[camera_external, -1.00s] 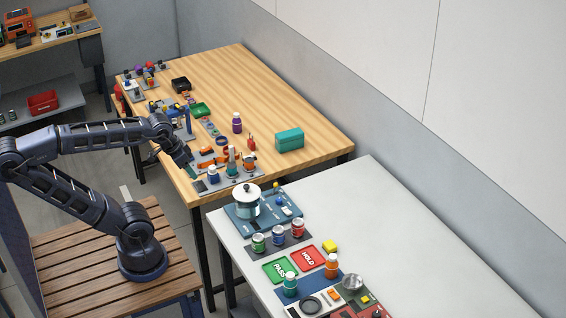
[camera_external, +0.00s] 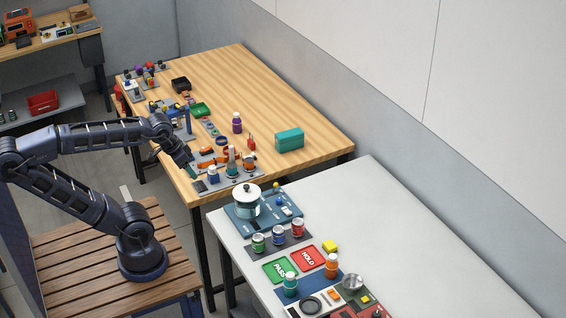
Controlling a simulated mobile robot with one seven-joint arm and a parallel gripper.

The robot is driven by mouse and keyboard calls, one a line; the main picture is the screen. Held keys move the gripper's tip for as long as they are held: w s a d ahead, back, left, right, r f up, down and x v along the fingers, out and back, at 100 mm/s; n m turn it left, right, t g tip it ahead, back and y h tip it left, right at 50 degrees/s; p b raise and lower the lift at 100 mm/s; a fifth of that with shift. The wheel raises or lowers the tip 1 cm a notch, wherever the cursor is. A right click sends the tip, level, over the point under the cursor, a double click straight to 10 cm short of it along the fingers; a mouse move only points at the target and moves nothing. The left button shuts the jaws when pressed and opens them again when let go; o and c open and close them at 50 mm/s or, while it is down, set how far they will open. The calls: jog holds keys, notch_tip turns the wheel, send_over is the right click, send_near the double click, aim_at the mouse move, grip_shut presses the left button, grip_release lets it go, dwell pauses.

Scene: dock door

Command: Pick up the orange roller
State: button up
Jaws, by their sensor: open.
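An orange piece (camera_external: 212,162), which looks like the roller, lies among small parts at the near left edge of the wooden table (camera_external: 265,95). It is small here, and I cannot make out its exact shape. My gripper (camera_external: 191,168) is at the table's near left edge, just left of the orange piece, pointing down. It is open. Its fingertips are small and dark, and I cannot tell how far above the table they are. I see nothing held in it.
A grey board with several bottles (camera_external: 232,175) lies close by, in front of the orange piece. A purple bottle (camera_external: 237,123) and a teal box (camera_external: 289,140) stand farther right. The white table (camera_external: 400,215) holds a pot (camera_external: 246,205) and jars.

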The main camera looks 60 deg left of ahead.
jog(key=shift+o, duration=0.3)
jog(key=shift+w, duration=0.1)
jog(key=w+a+f+n+t, duration=0.1)
jog(key=w+a+f, duration=0.1)
jog(key=w, duration=0.5)
jog(key=w+a+f+t, duration=0.1)
jog(key=w+a+f, duration=0.2)
jog(key=w, duration=0.4)
jog(key=n+t+y, duration=0.3)
jog(key=t+y, duration=0.1)
send_near(249, 161)
jog(key=d+r, duration=0.7)
jog(key=d, duration=0.1)
jog(key=a+f, duration=0.2)
jog(key=f, duration=0.1)
jog(key=a+f+t+y, duration=0.1)
jog(key=a+f, duration=0.2)
jog(key=a+f+n+y, duration=0.1)
jog(key=a+f, duration=0.1)
jog(key=f, duration=0.1)
jog(key=shift+a+f+t, duration=0.1)
jog(key=shift+a+t, duration=0.2)
jog(key=shift+a, duration=0.05)
jog(key=shift+x, duration=3.7)
jog(key=shift+d, duration=0.1)
jog(key=c, duration=1.2)
jog(key=shift+o, duration=0.2)
